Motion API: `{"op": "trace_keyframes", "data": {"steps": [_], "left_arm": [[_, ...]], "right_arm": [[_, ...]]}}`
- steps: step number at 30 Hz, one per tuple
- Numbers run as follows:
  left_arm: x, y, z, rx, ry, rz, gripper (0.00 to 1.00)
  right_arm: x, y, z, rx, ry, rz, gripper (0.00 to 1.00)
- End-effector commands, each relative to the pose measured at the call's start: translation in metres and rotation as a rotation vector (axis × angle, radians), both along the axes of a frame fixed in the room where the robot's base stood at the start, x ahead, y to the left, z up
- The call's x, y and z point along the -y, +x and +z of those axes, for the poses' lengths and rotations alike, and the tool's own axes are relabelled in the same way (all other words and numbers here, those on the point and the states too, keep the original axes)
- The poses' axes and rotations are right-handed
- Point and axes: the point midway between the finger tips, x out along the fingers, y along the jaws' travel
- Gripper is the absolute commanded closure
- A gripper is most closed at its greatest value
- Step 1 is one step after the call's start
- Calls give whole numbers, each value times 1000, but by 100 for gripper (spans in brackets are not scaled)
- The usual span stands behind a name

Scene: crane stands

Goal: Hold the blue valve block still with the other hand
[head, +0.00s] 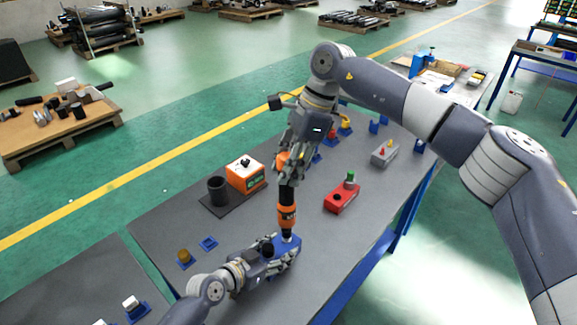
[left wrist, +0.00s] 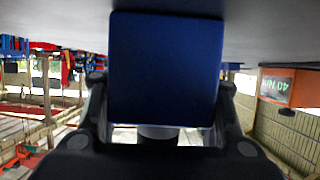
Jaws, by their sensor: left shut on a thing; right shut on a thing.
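The blue valve block (head: 294,249) sits on the grey bench top in the head view. In the left wrist view the block (left wrist: 165,70) fills the space between the two fingers. My left gripper (head: 279,258) is shut on it low at the bench. My right gripper (head: 289,170) is above, shut on an orange and black power tool (head: 287,196) held upright. The tool's lower end reaches down to the block's top; whether it touches a fitting there is hard to tell. The gripper and tool hide part of the block.
An orange box (head: 246,175) and a dark cup (head: 218,190) stand on a dark mat left of the tool. A red block (head: 342,197) with a green-topped part is to the right. A grey block (head: 384,153) and small blue holders stand farther back.

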Motion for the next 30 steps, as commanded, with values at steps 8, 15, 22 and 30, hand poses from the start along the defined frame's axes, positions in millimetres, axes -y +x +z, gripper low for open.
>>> {"op": "trace_keyframes", "data": {"steps": [8, 15, 22, 30], "left_arm": [[-1, 0, -2, -2, 3, 0, 98], [-1, 0, -2, -2, 3, 0, 98], [-1, -1, -2, -2, 3, 0, 98], [-1, -1, -2, -2, 3, 0, 98]], "right_arm": [[-1, 0, 1, 2, 4, 0, 100], [-1, 0, -4, 2, 4, 0, 100], [0, 0, -9, 2, 4, 0, 100], [-1, 1, -14, 2, 4, 0, 100]]}}
